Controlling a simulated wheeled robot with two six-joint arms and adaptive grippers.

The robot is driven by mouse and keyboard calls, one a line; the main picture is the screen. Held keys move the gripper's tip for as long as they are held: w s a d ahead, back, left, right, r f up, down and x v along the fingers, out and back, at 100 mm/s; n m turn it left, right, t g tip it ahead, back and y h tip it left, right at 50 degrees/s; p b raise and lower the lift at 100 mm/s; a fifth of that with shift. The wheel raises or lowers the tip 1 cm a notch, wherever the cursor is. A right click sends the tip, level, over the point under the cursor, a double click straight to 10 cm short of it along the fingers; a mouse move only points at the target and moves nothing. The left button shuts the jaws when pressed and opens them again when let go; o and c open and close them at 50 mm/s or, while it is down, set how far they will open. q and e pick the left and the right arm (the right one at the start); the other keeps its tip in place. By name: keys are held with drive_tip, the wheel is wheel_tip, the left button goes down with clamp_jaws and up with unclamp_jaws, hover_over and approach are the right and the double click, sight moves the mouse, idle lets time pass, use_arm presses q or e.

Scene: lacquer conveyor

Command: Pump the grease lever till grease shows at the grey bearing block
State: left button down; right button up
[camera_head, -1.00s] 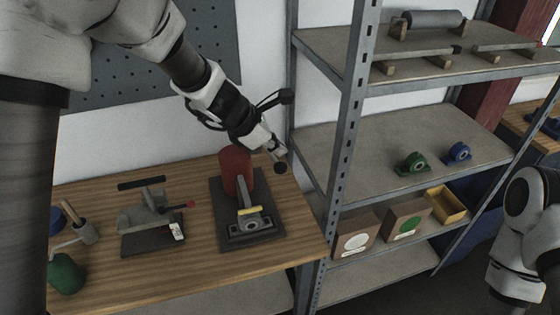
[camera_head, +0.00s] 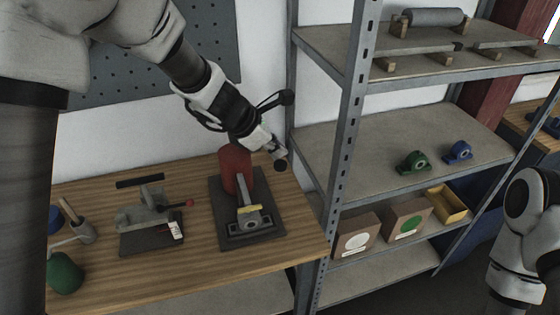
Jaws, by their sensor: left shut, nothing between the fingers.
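A red grease cylinder (camera_head: 230,170) stands upright on a dark plate (camera_head: 271,209) on the wooden bench. The grey bearing block (camera_head: 247,221) sits on the same plate in front of it, with a yellow strip (camera_head: 249,208) across its upper part. I cannot tell whether that strip is grease. A round black knob (camera_head: 280,165), which looks like the lever's end, shows right of the cylinder. My left gripper (camera_head: 275,153) is shut and empty, its tips at or just above the knob; contact is unclear. The lever's bar is mostly hidden. My right gripper is out of view.
A grey vise-like fixture (camera_head: 146,210) with a red-tipped handle stands left on the bench. A metal shelf post (camera_head: 345,150) rises close on the right, with green and blue bearing blocks (camera_head: 413,162) beyond.

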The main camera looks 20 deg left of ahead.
sight(279, 163)
use_arm(q)
drive_tip(key=shift+s+d+f+b, duration=0.2)
drive_tip(key=shift+s+f+b, duration=0.05)
drive_tip(key=shift+f+b, duration=0.85)
drive_tip(key=shift+s+d+f+b, duration=0.15)
drive_tip(key=shift+s+f+b, duration=0.15)
drive_tip(key=shift+f+b, duration=0.8)
drive_tip(key=shift+s+d+f+b, duration=0.25)
drive_tip(key=shift+f+b, duration=0.5)
drive_tip(key=shift+b, duration=0.65)
idle(2.6)
drive_tip(key=shift+a+r, duration=0.1)
idle(0.5)
drive_tip(key=r+p, duration=0.2)
drive_tip(key=p, duration=0.1)
drive_tip(key=shift+w+a+r, duration=0.15)
drive_tip(key=shift+w+r, duration=0.05)
drive_tip(key=shift+w, duration=0.05)
drive_tip(key=shift+w+a+r+p, duration=0.15)
drive_tip(key=shift+w+r+p, duration=0.1)
drive_tip(key=shift+r+p, duration=0.5)
drive_tip(key=shift+w+a+r+p, duration=0.2)
drive_tip(key=shift+r+p, duration=0.45)
drive_tip(key=shift+p, duration=0.25)
drive_tip(key=shift+w+a+r+p, duration=0.1)
drive_tip(key=shift+w+r+p, duration=0.15)
drive_tip(key=shift+r+p, duration=0.5)
